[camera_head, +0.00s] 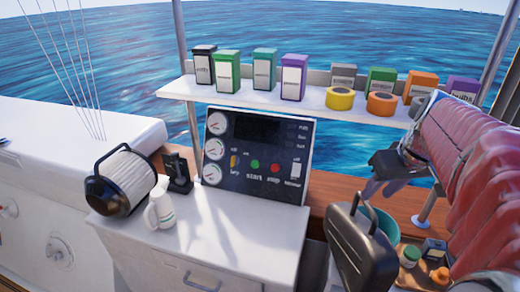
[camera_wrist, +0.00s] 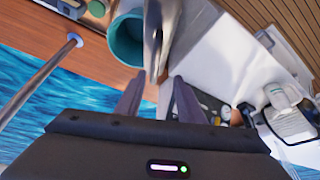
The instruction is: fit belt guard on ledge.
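A dark grey flat casing with a loop handle (camera_head: 362,258), which looks like the belt guard, stands upright at the lower right of the head view. In the wrist view it appears edge-on as a grey shape (camera_wrist: 160,28) just beyond my fingertips. My gripper (camera_head: 372,187) hangs above the casing, fingers pointing down. In the wrist view my gripper (camera_wrist: 159,80) is open, its fingers apart with a gap to each side of the casing's near end. I cannot tell whether they touch it. A brown wooden ledge (camera_head: 328,196) runs behind the white cabinet, partly hidden by the control panel.
A teal bucket (camera_head: 388,223) stands right behind the casing. Small jars (camera_head: 411,257) sit to its right. The white cabinet top (camera_head: 245,235) has free room in front of the control panel (camera_head: 258,150). A white shelf (camera_head: 250,102) with boxes and tape rolls is behind.

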